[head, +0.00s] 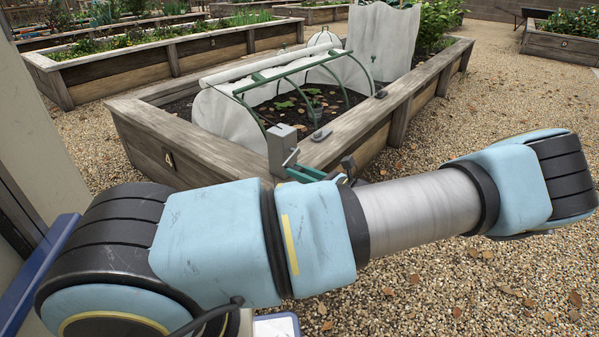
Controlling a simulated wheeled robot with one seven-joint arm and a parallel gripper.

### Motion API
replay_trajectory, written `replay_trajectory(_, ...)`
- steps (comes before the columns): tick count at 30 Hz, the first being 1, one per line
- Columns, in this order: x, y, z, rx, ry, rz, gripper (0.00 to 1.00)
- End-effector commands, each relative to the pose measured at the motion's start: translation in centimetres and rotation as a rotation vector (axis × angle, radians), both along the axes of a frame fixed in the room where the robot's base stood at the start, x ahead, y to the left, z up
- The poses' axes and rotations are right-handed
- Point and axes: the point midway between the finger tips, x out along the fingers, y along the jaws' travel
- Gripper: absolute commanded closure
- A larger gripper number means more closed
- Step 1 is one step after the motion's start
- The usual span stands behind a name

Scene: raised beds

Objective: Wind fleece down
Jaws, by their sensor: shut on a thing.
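The white fleece (225,118) hangs over the left side of the green hoops (305,70) on the raised bed. Its rolled edge (265,66) lies along the top. The near right side is uncovered, showing soil and small plants. A grey winder box (281,150) with a small crank stands on the bed's near corner. My gripper (320,174), green and dark, is low beside this box, mostly hidden behind my arm. It is shut, apparently on the crank handle; the grip itself is hidden.
The bed's wooden rim (345,128) carries small dark fittings. A dark pot (313,97) stands inside under the hoops. An upright white sheet (382,42) stands farther back. Other planted beds (190,50) lie behind. Open gravel (480,115) lies to the right.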

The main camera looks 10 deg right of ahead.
Motion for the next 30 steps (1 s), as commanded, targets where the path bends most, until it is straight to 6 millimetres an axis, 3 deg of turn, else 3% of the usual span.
replay_trajectory(4, 0.0, 0.0, 0.0, 0.000, 0.000, 0.001, 1.00)
replay_trajectory(20, 0.0, 0.0, -0.2, -0.032, -0.032, 0.002, 1.00)
replay_trajectory(30, 0.4, -0.4, -1.3, -0.202, -0.193, 0.002, 1.00)
